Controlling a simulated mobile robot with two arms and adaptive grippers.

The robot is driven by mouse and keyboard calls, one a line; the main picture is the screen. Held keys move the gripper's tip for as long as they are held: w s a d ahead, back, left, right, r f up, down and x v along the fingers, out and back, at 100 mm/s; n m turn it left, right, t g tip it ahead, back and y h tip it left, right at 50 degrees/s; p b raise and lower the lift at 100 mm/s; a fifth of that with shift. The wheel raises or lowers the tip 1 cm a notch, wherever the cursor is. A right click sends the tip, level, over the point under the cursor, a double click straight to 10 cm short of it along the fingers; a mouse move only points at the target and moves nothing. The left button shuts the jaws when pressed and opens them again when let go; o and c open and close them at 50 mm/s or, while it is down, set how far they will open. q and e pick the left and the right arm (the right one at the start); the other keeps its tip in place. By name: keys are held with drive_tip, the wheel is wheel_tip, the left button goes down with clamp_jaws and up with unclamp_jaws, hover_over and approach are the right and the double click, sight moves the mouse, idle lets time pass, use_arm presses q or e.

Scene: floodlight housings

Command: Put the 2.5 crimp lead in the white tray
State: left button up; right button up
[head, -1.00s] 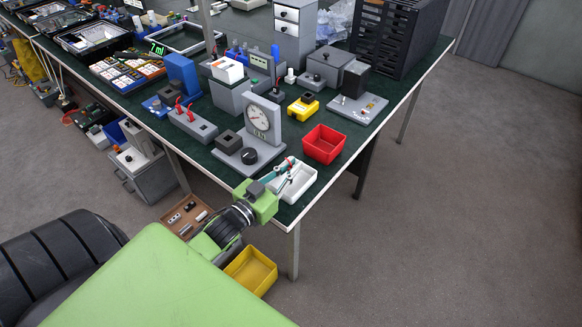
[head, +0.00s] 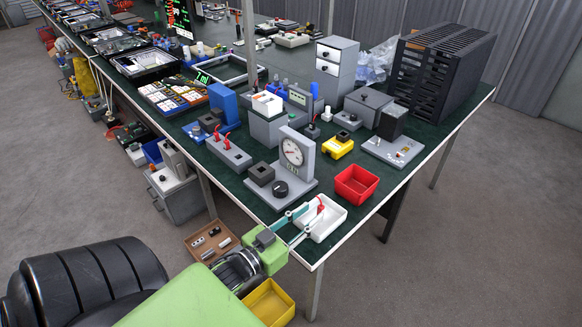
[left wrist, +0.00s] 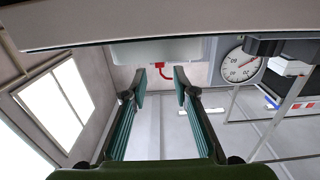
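A thin red lead (head: 320,206), which I take for the 2.5 crimp lead, shows at the white tray (head: 334,230) on the front corner of the table. In the left wrist view, the red lead (left wrist: 160,69) curves up against the pale tray (left wrist: 165,50), beyond my fingertips. Its label is too small to read, and part of it is hidden. My left gripper (head: 306,220) reaches over the tray's near left side. In the left wrist view its two fingers (left wrist: 159,84) stand apart with nothing clasped between them. My right gripper is out of view.
A red bin (head: 357,184) stands just behind the tray. A grey dial gauge (head: 296,154) stands to the left of the bin. A yellow bin (head: 270,303) and a brown box (head: 210,240) are below the table edge. Open floor lies to the right.

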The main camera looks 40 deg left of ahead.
use_arm(q)
drive_tip(key=s, duration=0.6)
drive_tip(key=shift+s+a, duration=0.25)
idle(0.3)
